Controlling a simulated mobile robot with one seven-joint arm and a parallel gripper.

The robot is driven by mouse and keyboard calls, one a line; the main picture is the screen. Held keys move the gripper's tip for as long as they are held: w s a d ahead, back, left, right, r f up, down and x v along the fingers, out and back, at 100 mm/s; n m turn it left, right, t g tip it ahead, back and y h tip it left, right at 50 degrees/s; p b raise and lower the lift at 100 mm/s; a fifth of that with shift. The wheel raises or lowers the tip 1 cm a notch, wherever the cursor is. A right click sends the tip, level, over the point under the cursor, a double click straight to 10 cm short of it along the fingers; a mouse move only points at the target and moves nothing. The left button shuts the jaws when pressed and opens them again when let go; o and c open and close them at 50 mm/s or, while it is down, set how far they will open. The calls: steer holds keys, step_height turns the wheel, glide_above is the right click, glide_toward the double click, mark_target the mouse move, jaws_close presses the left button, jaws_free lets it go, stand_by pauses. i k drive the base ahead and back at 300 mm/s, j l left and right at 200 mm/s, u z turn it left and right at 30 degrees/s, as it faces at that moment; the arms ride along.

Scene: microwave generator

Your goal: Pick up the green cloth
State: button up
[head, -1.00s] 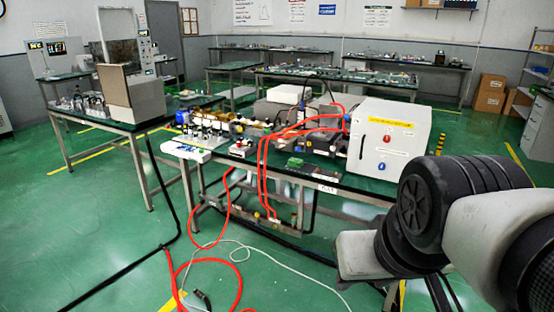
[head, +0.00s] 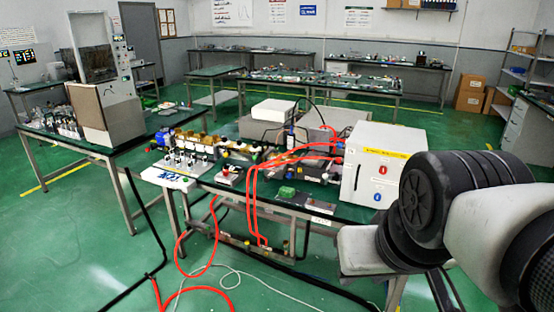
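I cannot make out a green cloth for certain. A small green item (head: 287,192) lies on the near edge of the middle workbench (head: 342,212), left of the white box. It is too small to tell whether it is cloth. Part of my own arm fills the right side of the head view, in front of the bench's right end. My gripper is not in view.
A white box (head: 380,165) with red and blue round marks stands on the bench. Red hoses (head: 250,195) loop from it to the floor. A black cable (head: 150,230) crosses the floor at left.

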mark_target(286, 192)
steer(key=i+j+z, duration=0.45)
steer(key=i+j, duration=0.5)
steer(key=i, duration=0.3)
steer(key=i+j+z, duration=0.4)
steer(key=i+j, duration=0.7)
steer(key=j, duration=0.25)
